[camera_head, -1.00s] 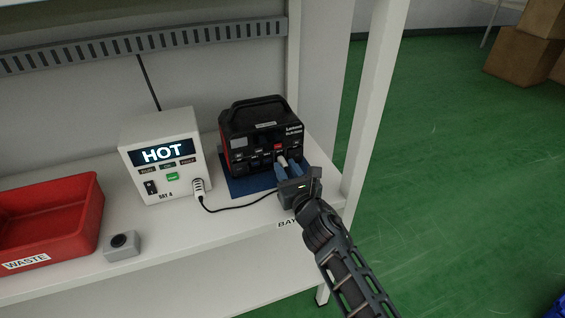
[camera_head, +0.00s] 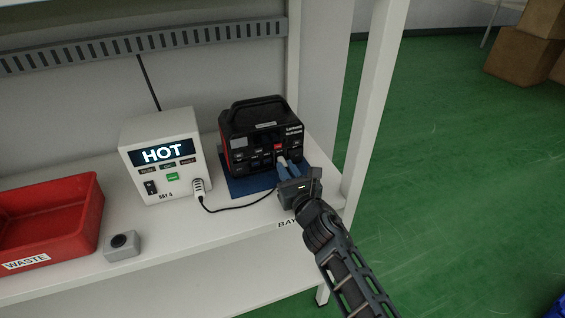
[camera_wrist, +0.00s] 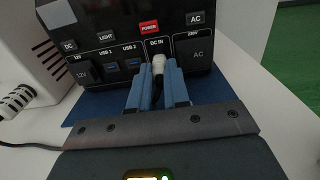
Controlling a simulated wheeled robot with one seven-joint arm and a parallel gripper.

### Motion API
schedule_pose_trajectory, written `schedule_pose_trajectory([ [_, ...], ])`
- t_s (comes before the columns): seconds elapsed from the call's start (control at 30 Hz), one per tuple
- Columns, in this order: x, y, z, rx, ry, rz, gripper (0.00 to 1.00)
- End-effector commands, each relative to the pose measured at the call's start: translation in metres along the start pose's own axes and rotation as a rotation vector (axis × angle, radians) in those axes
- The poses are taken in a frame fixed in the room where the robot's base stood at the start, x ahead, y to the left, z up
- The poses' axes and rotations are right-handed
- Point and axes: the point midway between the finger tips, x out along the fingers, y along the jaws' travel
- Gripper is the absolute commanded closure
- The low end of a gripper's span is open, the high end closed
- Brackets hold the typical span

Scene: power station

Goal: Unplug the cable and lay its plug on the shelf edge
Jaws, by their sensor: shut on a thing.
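The black power station (camera_head: 262,137) stands on a blue mat (camera_head: 240,187) on the shelf. In the wrist view its panel (camera_wrist: 115,40) shows a DC IN port. The white plug (camera_wrist: 158,64) is at that port, and my gripper (camera_wrist: 158,82) is shut on it with blue fingers either side. My gripper also shows in the head view (camera_head: 287,168). I cannot tell whether the plug is fully seated. The black cable (camera_head: 240,208) runs from a white connector (camera_head: 199,188) on the HOT box to my gripper. The shelf edge (camera_head: 200,258) is in front.
The white box (camera_head: 163,155) with a lit HOT display stands left of the power station. A red WASTE bin (camera_head: 50,222) and a small grey button box (camera_head: 122,246) are further left. A white post (camera_head: 372,110) rises at the right. The shelf front between them is bare.

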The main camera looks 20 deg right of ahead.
Motion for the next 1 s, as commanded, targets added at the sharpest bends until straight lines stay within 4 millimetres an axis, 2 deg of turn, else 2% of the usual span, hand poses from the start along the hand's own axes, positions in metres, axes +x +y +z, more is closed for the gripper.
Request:
schedule_pose_trajectory([
  [1.0, -0.035, 0.000, 0.000, -0.001, 0.000, 0.000, 1.00],
])
